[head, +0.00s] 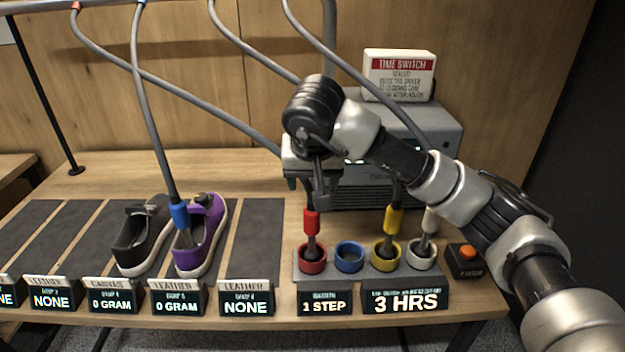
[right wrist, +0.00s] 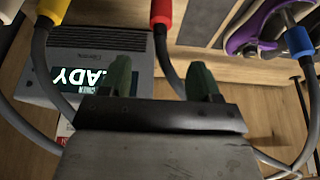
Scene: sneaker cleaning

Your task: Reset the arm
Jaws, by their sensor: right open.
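My right arm reaches in from the right in the head view. Its gripper (head: 314,184) hangs in front of the grey machine, above the cup rack. In the right wrist view, its green-tipped fingers (right wrist: 160,82) stand apart with nothing held between them. The red-collared hose nozzle (head: 311,222) stands in the red cup, below the gripper and apart from it. The blue-collared nozzle (head: 180,215) sits in the opening of the purple sneaker (head: 203,240). My left gripper is not in view.
The rack (head: 330,280) holds a blue cup (head: 349,257) without a nozzle, a yellow nozzle (head: 393,220) and a white nozzle (head: 430,220) in their cups. A black sneaker (head: 140,240) stands left. Hoses hang overhead. The grey machine (head: 420,135) carries a sign (head: 399,75).

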